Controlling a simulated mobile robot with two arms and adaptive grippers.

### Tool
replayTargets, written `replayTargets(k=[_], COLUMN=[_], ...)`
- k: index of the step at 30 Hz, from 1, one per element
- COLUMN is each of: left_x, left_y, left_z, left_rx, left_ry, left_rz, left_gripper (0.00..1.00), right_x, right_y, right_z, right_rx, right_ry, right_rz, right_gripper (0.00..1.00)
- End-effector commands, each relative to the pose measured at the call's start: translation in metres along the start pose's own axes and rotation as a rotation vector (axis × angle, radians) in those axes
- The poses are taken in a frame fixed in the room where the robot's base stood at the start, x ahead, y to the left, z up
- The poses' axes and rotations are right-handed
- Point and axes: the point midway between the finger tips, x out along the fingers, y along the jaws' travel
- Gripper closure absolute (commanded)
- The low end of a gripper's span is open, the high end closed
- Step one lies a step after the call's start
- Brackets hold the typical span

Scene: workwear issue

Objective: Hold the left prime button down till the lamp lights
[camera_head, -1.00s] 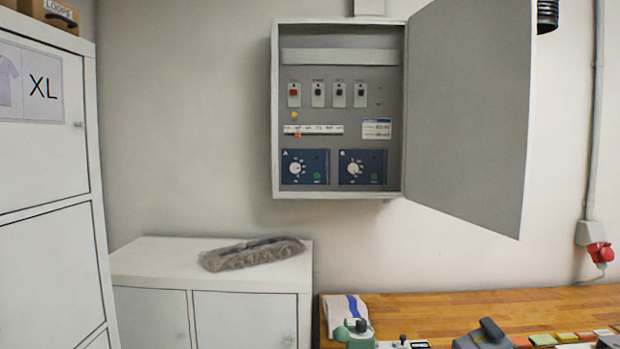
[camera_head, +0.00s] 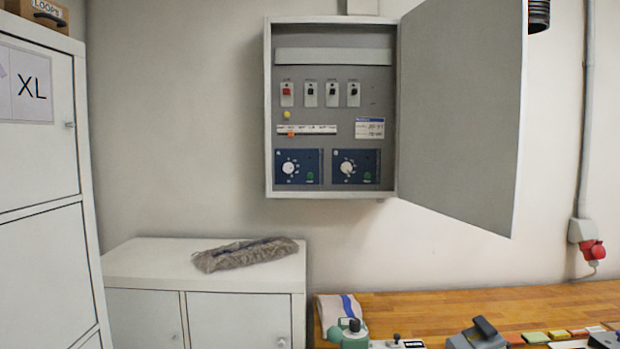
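An open grey wall cabinet (camera_head: 268,110) hangs in the middle of the view. Two blue dial modules sit low inside it, a left module (camera_head: 299,167) and a right module (camera_head: 355,167). Each has a white knob and a small green spot at its lower right; the left green spot (camera_head: 309,176) looks like a button. A small yellow round part (camera_head: 287,115) sits at the left above a white strip. Which part is the lamp, and whether it is lit, I cannot tell. Neither of my grippers is in view.
The cabinet door (camera_head: 461,110) stands open to the right. Below are a low white cabinet (camera_head: 205,270) with a bagged bundle (camera_head: 245,254) on top and a wooden bench (camera_head: 450,306) with a cloth and several devices. A tall white locker (camera_head: 40,190) stands at left.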

Motion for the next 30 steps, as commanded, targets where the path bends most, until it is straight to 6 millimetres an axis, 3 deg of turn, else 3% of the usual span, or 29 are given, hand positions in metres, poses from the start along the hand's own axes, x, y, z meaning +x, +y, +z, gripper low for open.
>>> replayTargets(k=[13,30], left_x=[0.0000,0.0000], left_y=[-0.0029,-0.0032], left_z=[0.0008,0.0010], left_rx=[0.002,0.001], left_ry=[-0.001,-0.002], left_rz=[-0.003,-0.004], left_gripper=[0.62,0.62], right_x=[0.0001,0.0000], right_y=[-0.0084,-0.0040], right_z=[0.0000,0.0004], right_rx=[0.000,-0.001], right_ry=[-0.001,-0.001], right_rz=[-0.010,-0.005], right_gripper=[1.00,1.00])
